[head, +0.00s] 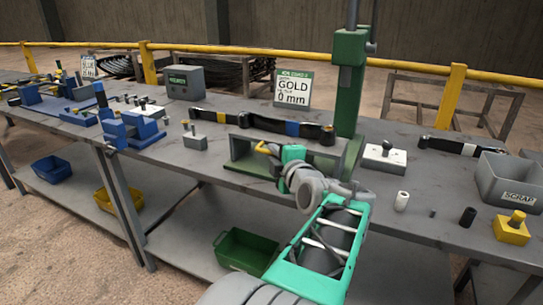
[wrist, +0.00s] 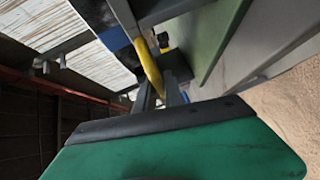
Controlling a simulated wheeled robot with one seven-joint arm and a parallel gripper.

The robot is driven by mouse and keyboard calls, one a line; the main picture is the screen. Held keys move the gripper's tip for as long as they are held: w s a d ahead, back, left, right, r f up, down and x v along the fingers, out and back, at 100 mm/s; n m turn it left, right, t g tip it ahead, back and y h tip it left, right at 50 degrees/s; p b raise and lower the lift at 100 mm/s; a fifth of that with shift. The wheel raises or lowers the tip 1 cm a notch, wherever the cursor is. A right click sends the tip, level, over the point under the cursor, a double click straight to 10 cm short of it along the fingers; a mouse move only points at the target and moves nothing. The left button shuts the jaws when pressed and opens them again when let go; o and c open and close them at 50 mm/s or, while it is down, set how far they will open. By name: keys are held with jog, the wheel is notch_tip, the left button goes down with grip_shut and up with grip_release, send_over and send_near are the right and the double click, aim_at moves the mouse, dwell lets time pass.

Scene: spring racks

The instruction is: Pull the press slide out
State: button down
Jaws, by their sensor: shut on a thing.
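The press has a tall green column (head: 349,95) and a grey bed (head: 242,148) on a green base at the table's front edge. A dark leaf spring (head: 262,123) with yellow and blue bands lies across it. The press slide's yellow handle (head: 263,146) sticks out at the front of the bed. My gripper (head: 272,151) reaches it from the front right and is shut on it. In the wrist view, the yellow handle (wrist: 149,66) runs between my gripper's fingers (wrist: 159,88). My arm hides part of the bed, and the slide's body is hard to make out.
A white block with a black knob (head: 385,156) and a grey scrap bin (head: 508,180) stand to the right. A grey block with a yellow-topped pin (head: 194,137) stands left. Blue fixtures (head: 130,130) are farther left. A green bin (head: 240,250) sits on the lower shelf.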

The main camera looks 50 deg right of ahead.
jog(key=shift+w+a+f, duration=0.1)
jog(key=shift+a+f, duration=0.1)
jog(key=c, duration=1.7)
grip_release()
jog(key=shift+a, duration=0.15)
jog(key=shift+o, duration=1.2)
jog(key=shift+r, duration=0.1)
jog(key=shift+r, duration=0.1)
jog(key=v, duration=0.7)
jog(key=shift+s, duration=0.4)
jog(key=shift+w+a, duration=0.1)
jog(key=shift+a, duration=0.05)
